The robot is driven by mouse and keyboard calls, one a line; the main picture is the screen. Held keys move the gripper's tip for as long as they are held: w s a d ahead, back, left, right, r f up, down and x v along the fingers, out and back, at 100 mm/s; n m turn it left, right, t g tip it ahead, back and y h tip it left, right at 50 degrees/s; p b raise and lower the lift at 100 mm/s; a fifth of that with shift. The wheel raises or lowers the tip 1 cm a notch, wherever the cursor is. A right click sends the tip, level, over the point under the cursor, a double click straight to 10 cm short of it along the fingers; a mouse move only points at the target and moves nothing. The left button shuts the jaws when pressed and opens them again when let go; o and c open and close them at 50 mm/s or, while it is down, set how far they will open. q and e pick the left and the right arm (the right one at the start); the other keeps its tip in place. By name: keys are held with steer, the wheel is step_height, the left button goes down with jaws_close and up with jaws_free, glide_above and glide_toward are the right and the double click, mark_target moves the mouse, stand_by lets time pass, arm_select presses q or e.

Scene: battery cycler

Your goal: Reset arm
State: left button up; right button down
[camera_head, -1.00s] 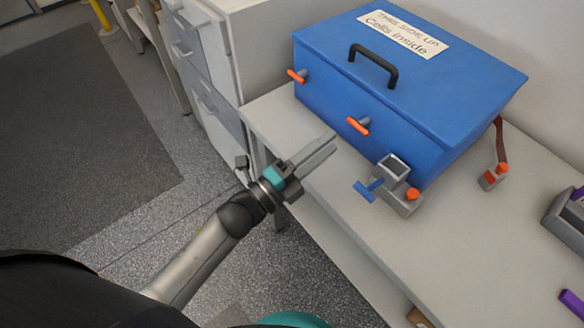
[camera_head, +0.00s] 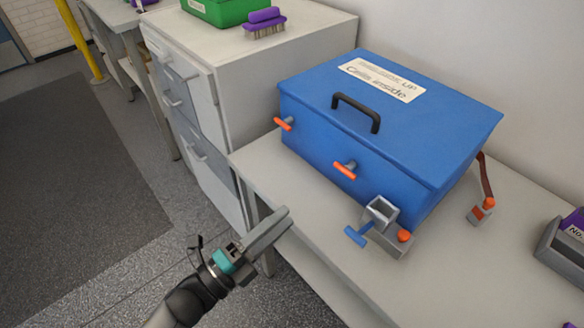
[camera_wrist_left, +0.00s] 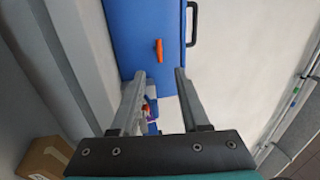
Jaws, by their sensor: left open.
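My left gripper (camera_head: 268,231) is at the front edge of the bench in the head view, clear of everything. In the left wrist view its two fingers (camera_wrist_left: 160,75) stand apart with nothing between them. The blue box (camera_head: 390,125) sits on the bench with its lid shut. It has a black handle, a "Cells inside" label and orange latch handles on its front. The box also shows in the left wrist view (camera_wrist_left: 140,35), ahead of the fingers. My right gripper is in neither view.
A grey clamp (camera_head: 382,215) with blue and orange handles stands at the box's near corner. A white cabinet (camera_head: 250,60) at the left bears a green bin (camera_head: 225,10) and a purple brush (camera_head: 264,22).

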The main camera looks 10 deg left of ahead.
arm_select(q)
steer(key=shift+f, duration=0.1)
steer(key=s+a+f+n+g+y, duration=0.25)
steer(key=f+n, duration=0.25)
steer(key=f, duration=0.4)
steer(key=s+a+f+n+g+y, duration=0.1)
steer(key=a+f+n+y, duration=0.25)
steer(key=f, duration=0.55)
steer(key=s+a+f+n+g+y, duration=0.2)
steer(key=f+n+y, duration=0.25)
steer(key=f, duration=0.45)
steer(key=s+a+f+n+g+y, duration=0.1)
steer(key=s+f+n+g, duration=0.3)
steer(key=s+f, duration=0.3)
steer(key=s+a+f+n+g, duration=0.1)
steer(key=s+f+n+g, duration=0.4)
steer(key=s, duration=1.1)
step_height(320, 180, down, 3)
steer(key=shift+f+n+g+y, duration=0.15)
steer(key=shift+n+g+y, duration=0.2)
steer(key=shift+g, duration=0.1)
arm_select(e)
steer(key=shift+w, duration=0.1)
arm_select(q)
steer(key=shift+c, duration=0.2)
